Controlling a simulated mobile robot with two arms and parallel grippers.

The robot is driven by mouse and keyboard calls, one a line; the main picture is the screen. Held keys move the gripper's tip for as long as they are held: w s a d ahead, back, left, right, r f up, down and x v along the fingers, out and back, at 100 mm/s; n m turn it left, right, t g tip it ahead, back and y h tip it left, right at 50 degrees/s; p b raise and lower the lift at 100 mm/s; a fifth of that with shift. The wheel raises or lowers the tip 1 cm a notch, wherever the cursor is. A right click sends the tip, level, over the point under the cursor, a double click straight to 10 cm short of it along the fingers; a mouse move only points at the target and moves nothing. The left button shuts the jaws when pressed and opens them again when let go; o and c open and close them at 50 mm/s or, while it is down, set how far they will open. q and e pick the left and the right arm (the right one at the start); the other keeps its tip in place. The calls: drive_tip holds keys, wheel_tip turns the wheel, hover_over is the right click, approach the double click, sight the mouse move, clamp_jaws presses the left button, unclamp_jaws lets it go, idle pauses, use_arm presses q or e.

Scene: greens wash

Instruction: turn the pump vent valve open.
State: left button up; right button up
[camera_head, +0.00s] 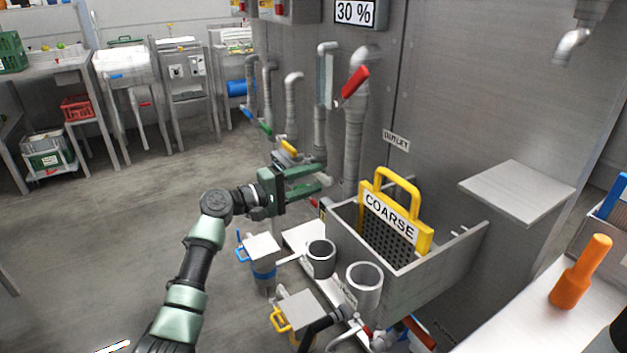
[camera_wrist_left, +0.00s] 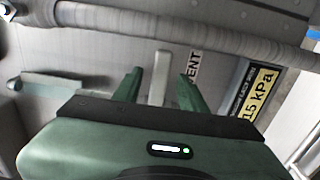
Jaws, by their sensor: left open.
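My left gripper (camera_head: 322,176) reaches from the left to the pipes on the grey machine wall. Its jaws are open. In the left wrist view, the open fingers (camera_wrist_left: 160,82) stand on either side of a pale grey bar, which looks like the vent valve handle (camera_wrist_left: 159,66). A white label reading VENT (camera_wrist_left: 194,66) is just to the right of the bar. I cannot tell whether the fingers touch the bar. In the head view I cannot make out this handle behind the gripper. My right gripper is not seen.
A red lever (camera_head: 355,82) is on the pipe above my gripper, and a yellow lever (camera_head: 288,147) is close behind it. A COARSE basket (camera_head: 392,218) sits in a metal box (camera_head: 455,245) to the right. A pressure display (camera_wrist_left: 258,92) is beside the VENT label.

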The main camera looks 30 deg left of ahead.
use_arm(q)
drive_tip(key=shift+w+d, duration=0.2)
drive_tip(key=shift+w, duration=0.1)
clamp_jaws()
idle(1.3)
